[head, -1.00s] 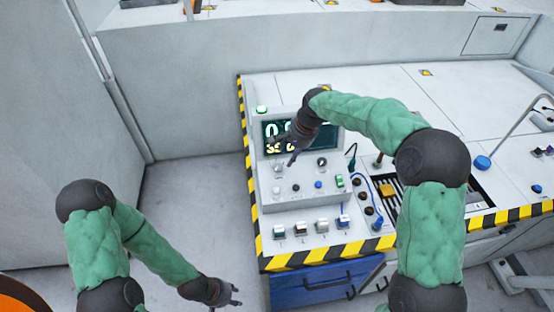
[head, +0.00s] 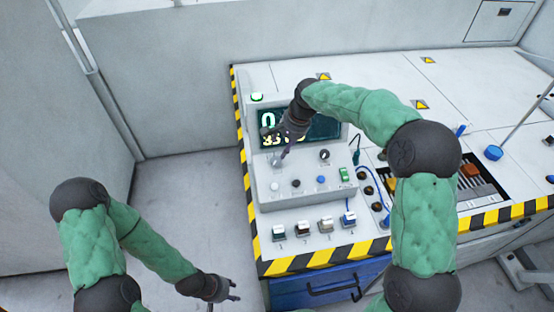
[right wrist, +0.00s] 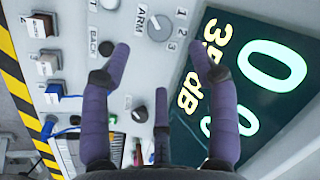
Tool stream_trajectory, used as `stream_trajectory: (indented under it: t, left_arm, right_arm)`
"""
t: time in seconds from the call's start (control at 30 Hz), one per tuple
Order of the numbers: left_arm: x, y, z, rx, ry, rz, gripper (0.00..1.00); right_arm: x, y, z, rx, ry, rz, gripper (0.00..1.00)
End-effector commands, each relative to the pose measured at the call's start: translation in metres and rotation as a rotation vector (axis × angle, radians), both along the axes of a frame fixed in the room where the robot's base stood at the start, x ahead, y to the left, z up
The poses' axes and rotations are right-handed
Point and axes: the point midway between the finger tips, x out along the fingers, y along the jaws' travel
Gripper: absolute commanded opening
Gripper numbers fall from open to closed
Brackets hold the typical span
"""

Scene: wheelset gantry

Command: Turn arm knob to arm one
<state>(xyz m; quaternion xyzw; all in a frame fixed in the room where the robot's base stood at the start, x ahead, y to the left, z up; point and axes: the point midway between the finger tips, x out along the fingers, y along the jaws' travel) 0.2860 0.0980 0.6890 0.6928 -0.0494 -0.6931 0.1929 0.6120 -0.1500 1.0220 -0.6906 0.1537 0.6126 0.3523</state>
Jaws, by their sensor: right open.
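The arm knob (right wrist: 160,26) is a grey dial marked ARM, with 1, 2 and 3 beside it, near the top of the right wrist view. I cannot tell which number its white mark points at. In the head view the arm knob (head: 276,161) is partly hidden by my right gripper. My right gripper (head: 281,155) is over the control box, fingers spread and empty. In the right wrist view its fingertips (right wrist: 162,58) are either side of the line to the arm knob, apart from it. My left gripper (head: 232,289) hangs low left of the bench, fingers apart and empty.
A second knob (right wrist: 138,113) sits close to the fingers. A lit display (right wrist: 255,75) is beside the knobs. The box has a white button, a black button (right wrist: 106,48) and a blue button (head: 321,180). Several numbered switches (head: 303,229) stand in front of the box.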

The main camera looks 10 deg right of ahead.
Motion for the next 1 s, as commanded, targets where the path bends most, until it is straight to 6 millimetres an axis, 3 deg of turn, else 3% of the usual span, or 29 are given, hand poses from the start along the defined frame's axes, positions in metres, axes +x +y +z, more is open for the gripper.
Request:
stream_trajectory:
  t: [0.3,0.5,0.97,1.0]
  left_arm:
    - [0.0,0.0,-0.017,0.0,0.0,0.0,0.4]
    - [0.0,0.0,-0.023,0.0,0.0,0.0,0.4]
    - [0.0,0.0,-0.024,0.0,0.0,0.0,0.4]
    - [0.0,0.0,-0.024,0.0,0.0,0.0,0.4]
  right_arm:
    - [0.011,0.012,-0.058,0.0,0.004,0.001,0.6]
    - [0.016,0.018,-0.081,0.0,0.003,0.001,0.6]
    - [0.018,0.02,-0.089,0.0,0.0,0.0,0.6]
    - [0.018,0.02,-0.089,0.0,0.0,0.0,0.49]
